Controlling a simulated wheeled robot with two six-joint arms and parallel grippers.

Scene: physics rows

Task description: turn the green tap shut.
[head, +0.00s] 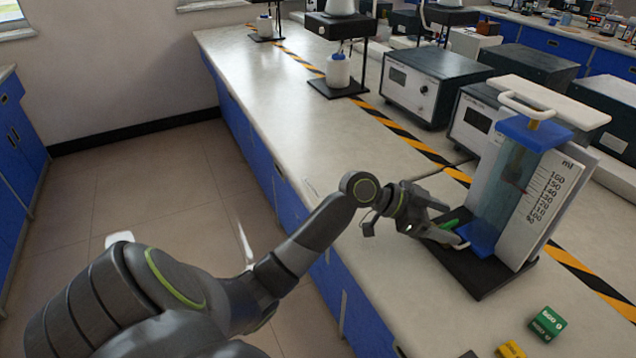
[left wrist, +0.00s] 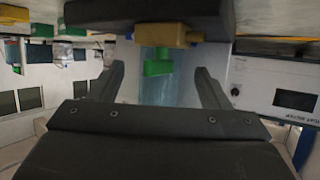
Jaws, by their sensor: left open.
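The green tap (head: 449,225) is low on the front of a clear blue-tinted column (head: 508,178), partly hidden by my gripper in the head view. In the left wrist view the green tap handle (left wrist: 158,68) lies below a brass-coloured fitting (left wrist: 166,35). My left gripper (head: 444,219) is open at the tap. In the left wrist view its two fingers (left wrist: 160,70) stand on either side of the handle, with a visible gap on both sides. I cannot tell how deep the handle sits between them. My right gripper is not in view.
The column stands on a black base plate (head: 482,276), with a white ml scale board (head: 545,212) beside it. Green (head: 547,323) and yellow (head: 511,350) blocks lie at the front right. Grey instrument boxes (head: 425,85) stand behind.

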